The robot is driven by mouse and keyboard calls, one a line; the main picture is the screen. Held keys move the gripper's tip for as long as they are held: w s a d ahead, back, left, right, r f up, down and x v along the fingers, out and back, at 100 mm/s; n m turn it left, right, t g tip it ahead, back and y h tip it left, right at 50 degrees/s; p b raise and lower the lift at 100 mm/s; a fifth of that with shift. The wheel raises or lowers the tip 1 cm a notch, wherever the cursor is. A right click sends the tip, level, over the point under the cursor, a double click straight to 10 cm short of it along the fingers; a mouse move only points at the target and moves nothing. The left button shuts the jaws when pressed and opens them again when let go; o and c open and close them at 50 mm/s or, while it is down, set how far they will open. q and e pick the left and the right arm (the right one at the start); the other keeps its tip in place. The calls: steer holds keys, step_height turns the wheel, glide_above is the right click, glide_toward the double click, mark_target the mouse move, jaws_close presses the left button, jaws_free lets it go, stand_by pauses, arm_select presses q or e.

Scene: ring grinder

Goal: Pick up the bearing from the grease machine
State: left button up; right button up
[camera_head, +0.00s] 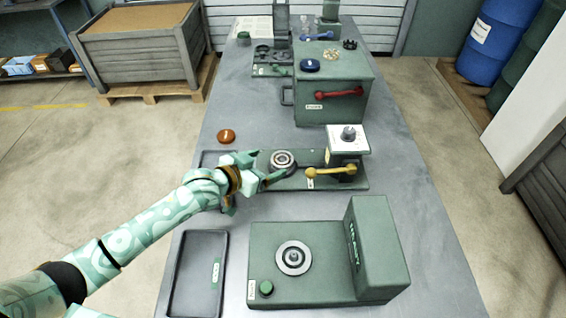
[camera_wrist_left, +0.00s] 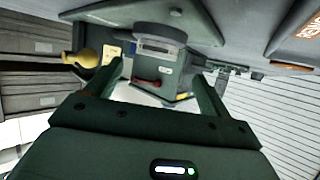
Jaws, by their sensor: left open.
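The bearing (camera_head: 283,158) is a metal ring with a dark centre, sitting on the round seat of the middle green machine (camera_head: 322,183). This machine has a yellow lever (camera_head: 330,171) and a white box with a knob (camera_head: 348,140); I take it for the grease machine. My left gripper (camera_head: 266,172) is open at the left side of the bearing, very close to it. I cannot tell whether they touch. My right gripper is not in view.
A green machine with a ring on it (camera_head: 280,285) stands in front, beside an empty dark tray (camera_head: 197,308). A green box with a red handle (camera_head: 335,108) stands behind. An orange-brown disc (camera_head: 227,136) lies at the table's left edge. The table's right side is clear.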

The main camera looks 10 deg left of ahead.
mark_target(283, 159)
arm_select(q)
steer(key=b+x, duration=0.1)
steer(key=x, duration=0.1)
steer(key=b+x, duration=0.1)
steer(key=x, duration=0.2)
steer(key=shift+s+d+f, duration=0.1)
steer(key=shift+d+f, duration=0.1)
steer(key=shift+d, duration=0.25)
steer(key=shift+r, duration=0.1)
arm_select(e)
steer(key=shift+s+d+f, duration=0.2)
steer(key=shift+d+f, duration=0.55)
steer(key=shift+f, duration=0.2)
arm_select(q)
steer(key=c, duration=1.2)
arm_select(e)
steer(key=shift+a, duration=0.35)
